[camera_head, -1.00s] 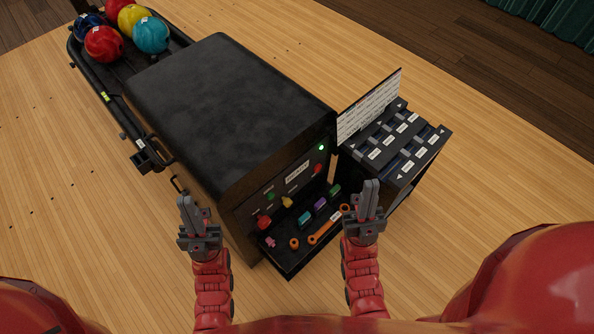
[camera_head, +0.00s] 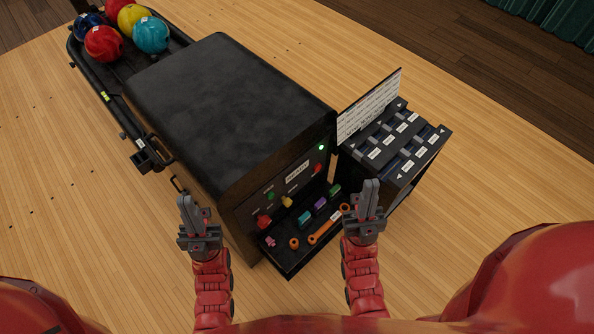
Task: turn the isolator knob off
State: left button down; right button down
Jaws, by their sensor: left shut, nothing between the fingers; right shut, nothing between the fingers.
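The dark machine's front panel (camera_head: 246,214) carries a red knob (camera_head: 264,222) at its lower left, a yellow control (camera_head: 287,202) beside it and a red control (camera_head: 318,168) further right. The panel labels are too small to read, so I cannot tell for sure which one is the isolator knob or how it is set. A green light (camera_head: 321,147) glows at the upper right. My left gripper (camera_head: 188,203) is shut and empty, left of the panel and apart from it.
A tray (camera_head: 290,272) below the panel holds an orange wrench (camera_head: 328,224), an orange ring (camera_head: 294,243) and several coloured blocks. A slotted rack (camera_head: 425,172) with a white board (camera_head: 370,107) stands at right. Bowling balls (camera_head: 104,44) lie on the rear rack. Floor at left is clear.

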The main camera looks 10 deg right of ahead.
aim_at(265, 221)
jog(key=k+u, duration=0.15)
jog(key=k+j+z, duration=0.1)
jog(key=l+u, duration=0.35)
jog(key=l, duration=0.15)
jog(key=l+u, duration=0.35)
jog(key=l, duration=0.15)
jog(key=k, duration=0.65)
jog(key=i+j+u, duration=0.15)
jog(key=i+u, duration=0.3)
jog(key=k, duration=0.1)
